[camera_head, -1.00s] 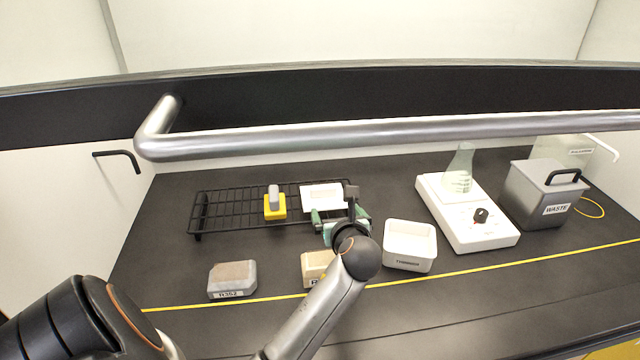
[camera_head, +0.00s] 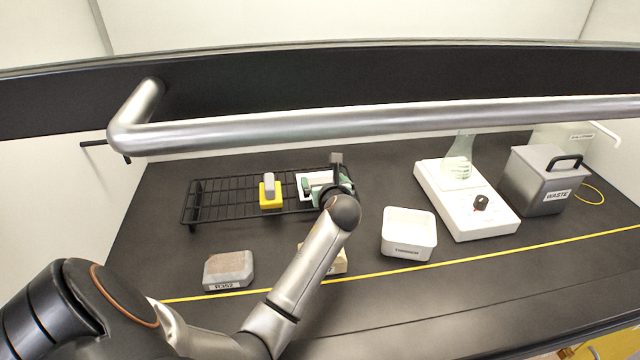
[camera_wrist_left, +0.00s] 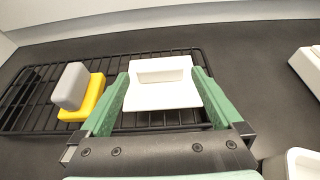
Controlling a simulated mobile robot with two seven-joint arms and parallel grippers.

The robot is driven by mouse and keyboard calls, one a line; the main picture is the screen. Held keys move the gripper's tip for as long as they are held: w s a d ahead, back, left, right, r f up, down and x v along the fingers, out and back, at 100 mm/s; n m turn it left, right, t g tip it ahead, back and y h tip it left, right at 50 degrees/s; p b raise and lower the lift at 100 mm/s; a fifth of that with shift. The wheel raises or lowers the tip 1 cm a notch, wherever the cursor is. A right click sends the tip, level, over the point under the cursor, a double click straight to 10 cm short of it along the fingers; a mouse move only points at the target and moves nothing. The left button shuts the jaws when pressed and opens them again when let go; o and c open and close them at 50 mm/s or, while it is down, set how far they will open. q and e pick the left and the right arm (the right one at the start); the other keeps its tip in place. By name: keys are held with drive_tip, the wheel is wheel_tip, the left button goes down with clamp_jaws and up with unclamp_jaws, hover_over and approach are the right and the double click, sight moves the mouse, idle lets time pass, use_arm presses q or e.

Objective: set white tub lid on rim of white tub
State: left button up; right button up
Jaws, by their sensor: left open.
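The white tub lid (camera_wrist_left: 161,94) lies on the black wire rack, with a raised handle bar on top. In the head view the lid (camera_head: 306,178) is partly hidden by my left gripper (camera_head: 328,186). In the wrist view my left gripper (camera_wrist_left: 163,88) is open, with its green fingers on either side of the lid; I cannot tell whether they touch it. The white tub (camera_head: 408,236) stands open on the bench, right of the gripper, with a label on its front. Its corner (camera_wrist_left: 303,160) shows at the lower right of the wrist view. My right gripper is not in view.
The black wire rack (camera_head: 222,207) also holds a yellow block with a grey top (camera_head: 269,190). A labelled stone block (camera_head: 228,269) and a tan block (camera_head: 338,262) lie in front. A white scale (camera_head: 468,209) with a flask and a grey waste bin (camera_head: 541,181) stand right.

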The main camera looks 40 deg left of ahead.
sight(321, 177)
use_arm(q)
drive_tip(key=shift+x, duration=1.8)
drive_tip(key=shift+c, duration=0.4)
drive_tip(key=c, duration=1.1)
